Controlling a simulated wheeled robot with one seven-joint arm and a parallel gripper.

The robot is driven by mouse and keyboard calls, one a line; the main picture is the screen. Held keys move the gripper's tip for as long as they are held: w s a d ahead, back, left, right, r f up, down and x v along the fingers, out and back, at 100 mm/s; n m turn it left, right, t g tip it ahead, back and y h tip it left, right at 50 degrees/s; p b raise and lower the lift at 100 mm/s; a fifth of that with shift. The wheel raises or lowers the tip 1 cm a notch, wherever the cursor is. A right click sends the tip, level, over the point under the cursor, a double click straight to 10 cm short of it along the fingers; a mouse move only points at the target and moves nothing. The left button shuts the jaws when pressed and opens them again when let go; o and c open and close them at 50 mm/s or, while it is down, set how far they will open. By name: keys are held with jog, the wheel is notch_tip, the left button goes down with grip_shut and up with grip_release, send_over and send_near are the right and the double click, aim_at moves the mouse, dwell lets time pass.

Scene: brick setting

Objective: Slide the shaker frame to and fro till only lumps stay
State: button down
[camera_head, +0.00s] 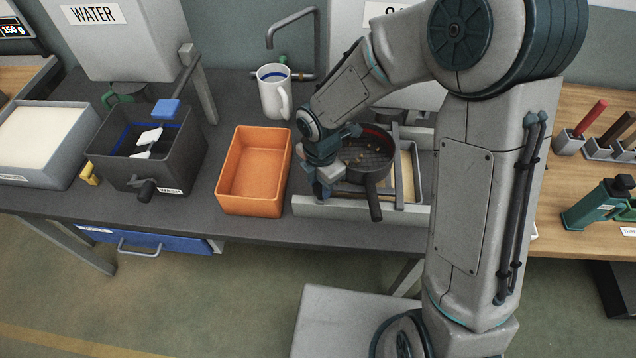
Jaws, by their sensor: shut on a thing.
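The shaker frame (408,176) is a grey metal frame over a pale tray, partly hidden behind my arm. A round dark sieve (366,158) sits in it, its handle (374,208) pointing toward the front. A few small yellowish lumps (362,156) lie on the mesh. My gripper (321,188) is low at the frame's left side, left of the sieve. It is shut on what appears to be the frame's left end; the fingers partly hide the contact. Pale sand (430,168) shows in the tray under the frame.
An orange bin (224,187) stands close to the left of my gripper. A white mug (274,100) stands behind it near a tap. A dark wash box (120,170) and a grey tray (83,157) are farther left. A green tool (600,203) is at right.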

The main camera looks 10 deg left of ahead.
jog(key=c, duration=1)
grip_release()
notch_tip(320, 180, up, 14)
jog(key=shift+f, duration=0.1)
